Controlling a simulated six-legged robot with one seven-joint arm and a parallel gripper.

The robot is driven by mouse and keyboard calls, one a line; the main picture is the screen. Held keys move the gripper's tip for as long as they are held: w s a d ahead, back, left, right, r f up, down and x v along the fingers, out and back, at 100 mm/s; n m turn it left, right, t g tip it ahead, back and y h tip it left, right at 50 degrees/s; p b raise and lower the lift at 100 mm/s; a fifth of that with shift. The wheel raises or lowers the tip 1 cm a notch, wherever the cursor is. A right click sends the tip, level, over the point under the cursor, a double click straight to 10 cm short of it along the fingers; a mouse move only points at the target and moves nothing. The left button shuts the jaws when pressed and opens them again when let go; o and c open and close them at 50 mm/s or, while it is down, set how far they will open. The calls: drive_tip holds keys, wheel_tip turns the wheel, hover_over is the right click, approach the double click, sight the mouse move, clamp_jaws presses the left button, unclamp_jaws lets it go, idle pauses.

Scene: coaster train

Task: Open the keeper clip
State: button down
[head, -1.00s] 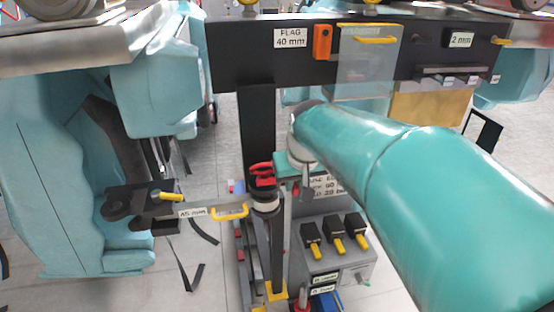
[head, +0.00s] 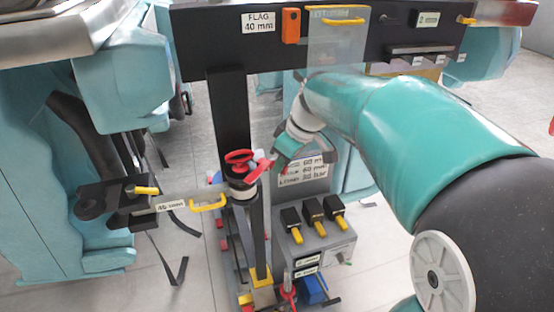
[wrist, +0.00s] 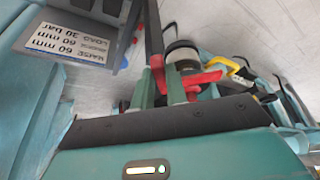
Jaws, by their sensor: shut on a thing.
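The red keeper clip (head: 259,170) sits at the top of a dark upright post with a white collar (head: 240,190). A red ring (head: 238,157) lies on top of the post, and the clip's red arm sticks out to the right, towards my gripper (head: 276,160). In the wrist view, my gripper (wrist: 159,88) has its two green fingers close together with red between them, and the red clip (wrist: 201,79) extends to their right. The fingers are shut on the red part. Part of the clip is hidden behind the fingers.
A yellow-handled bar (head: 208,203) reaches the post from the left. A grey box with black-and-yellow levers (head: 317,213) stands below right. Teal seats (head: 50,200) stand at left.

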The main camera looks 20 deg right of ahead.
drive_tip(key=shift+w+d+n, duration=0.1)
drive_tip(key=shift+d+n, duration=0.05)
drive_tip(key=shift+n, duration=0.25)
drive_tip(key=shift+r, duration=0.1)
drive_tip(key=c, duration=1.4)
unclamp_jaws()
drive_tip(key=v, duration=1.3)
drive_tip(key=shift+d+r, duration=0.25)
drive_tip(key=shift+d, duration=0.05)
